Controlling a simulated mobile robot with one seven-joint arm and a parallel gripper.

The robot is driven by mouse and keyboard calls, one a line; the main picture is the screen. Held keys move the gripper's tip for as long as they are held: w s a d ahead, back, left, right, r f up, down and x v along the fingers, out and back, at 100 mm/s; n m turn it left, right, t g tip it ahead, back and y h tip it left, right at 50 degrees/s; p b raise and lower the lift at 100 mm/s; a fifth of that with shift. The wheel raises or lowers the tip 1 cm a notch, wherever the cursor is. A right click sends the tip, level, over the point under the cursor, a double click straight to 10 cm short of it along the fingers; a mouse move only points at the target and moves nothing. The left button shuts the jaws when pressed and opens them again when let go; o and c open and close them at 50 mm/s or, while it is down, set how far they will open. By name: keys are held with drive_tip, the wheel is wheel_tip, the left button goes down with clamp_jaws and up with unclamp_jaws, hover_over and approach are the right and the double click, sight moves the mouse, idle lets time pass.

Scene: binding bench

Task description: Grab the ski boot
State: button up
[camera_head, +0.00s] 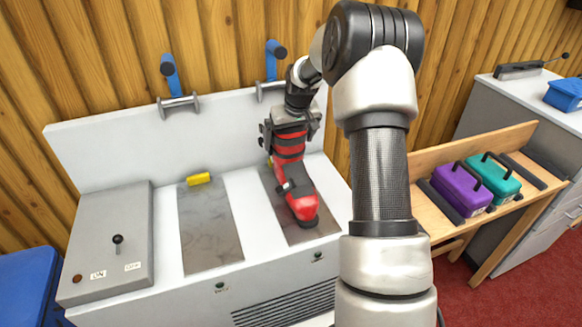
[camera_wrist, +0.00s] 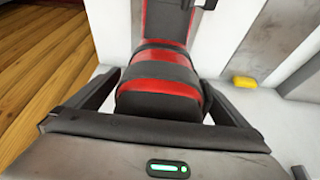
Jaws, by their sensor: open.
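The red and black ski boot (camera_head: 296,195) stands on the right grey plate of the white bench in the head view, its toe toward the bench's front edge. In the wrist view its banded red and black shaft (camera_wrist: 165,75) lies between the jaws. My gripper (camera_head: 290,130) is at the top of the boot, coming from behind and above. In the wrist view my gripper (camera_wrist: 160,105) is open, with one finger on each side of the shaft. I cannot tell whether either finger touches it.
The bench has a bare left plate (camera_head: 208,230), a yellow block (camera_head: 198,179) and a grey control box (camera_head: 115,245) with a lever. Two blue-handled parts (camera_head: 170,75) rise at the back panel. Purple (camera_head: 461,190) and teal (camera_head: 495,178) boxes sit on a wooden bench at right.

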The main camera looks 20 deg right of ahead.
drive_tip(key=c, duration=2.1)
drive_tip(key=shift+w+r, duration=0.1)
drive_tip(key=shift+r, duration=0.2)
